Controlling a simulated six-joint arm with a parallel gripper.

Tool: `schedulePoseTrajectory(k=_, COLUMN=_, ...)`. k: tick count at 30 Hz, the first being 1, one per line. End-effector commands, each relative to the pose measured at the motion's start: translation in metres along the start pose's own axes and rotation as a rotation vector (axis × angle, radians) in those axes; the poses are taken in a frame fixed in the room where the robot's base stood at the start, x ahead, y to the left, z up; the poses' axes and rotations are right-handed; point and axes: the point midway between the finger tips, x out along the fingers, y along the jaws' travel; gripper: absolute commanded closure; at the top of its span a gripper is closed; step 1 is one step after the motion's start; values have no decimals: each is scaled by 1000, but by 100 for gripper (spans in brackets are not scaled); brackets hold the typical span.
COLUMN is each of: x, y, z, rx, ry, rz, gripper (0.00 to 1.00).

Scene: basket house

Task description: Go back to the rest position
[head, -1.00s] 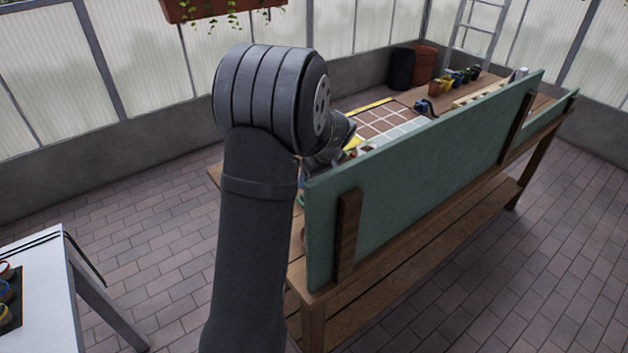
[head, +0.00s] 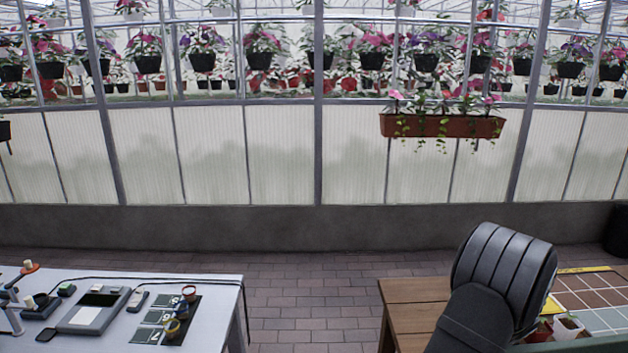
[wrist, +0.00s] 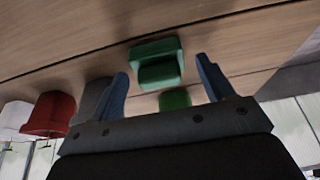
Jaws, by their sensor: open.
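My gripper (wrist: 162,70) shows in the wrist view, its two blue fingers spread apart with nothing held between them. A green object (wrist: 157,63) and a smaller green one (wrist: 174,99) show beyond the fingers, by a wooden surface (wrist: 60,45). In the head view only my dark upper arm link shows at lower right, in front of the wooden bench (head: 408,291); the gripper itself is hidden there.
Red (wrist: 50,114) and white (wrist: 16,117) pots show at left in the wrist view. In the head view, a white table (head: 215,290) with devices and small cups stands lower left. Brick floor (head: 310,290) lies between it and the bench. A planter (head: 440,126) hangs on the wall.

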Motion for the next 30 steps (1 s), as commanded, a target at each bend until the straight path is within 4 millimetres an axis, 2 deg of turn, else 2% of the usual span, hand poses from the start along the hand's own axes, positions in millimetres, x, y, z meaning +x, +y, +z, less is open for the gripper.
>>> schedulePoseTrajectory(k=2, x=14, y=0, z=1, rx=1, ry=-1, rz=-1, gripper=26)
schedulePoseTrajectory(k=6, x=-6, y=1, z=-7, rx=-2, ry=3, rz=3, gripper=26)
schedulePoseTrajectory(k=9, x=-12, y=0, z=-9, rx=-1, ry=1, rz=1, gripper=26)
schedulePoseTrajectory(k=22, x=-17, y=0, z=-11, rx=0, ry=0, rz=0, gripper=26)
schedulePoseTrajectory(k=26, x=-12, y=0, z=-9, rx=0, ry=-1, rz=-1, gripper=26)
schedulePoseTrajectory(k=30, x=4, y=0, z=-2, rx=0, ry=-2, rz=-2, gripper=26)
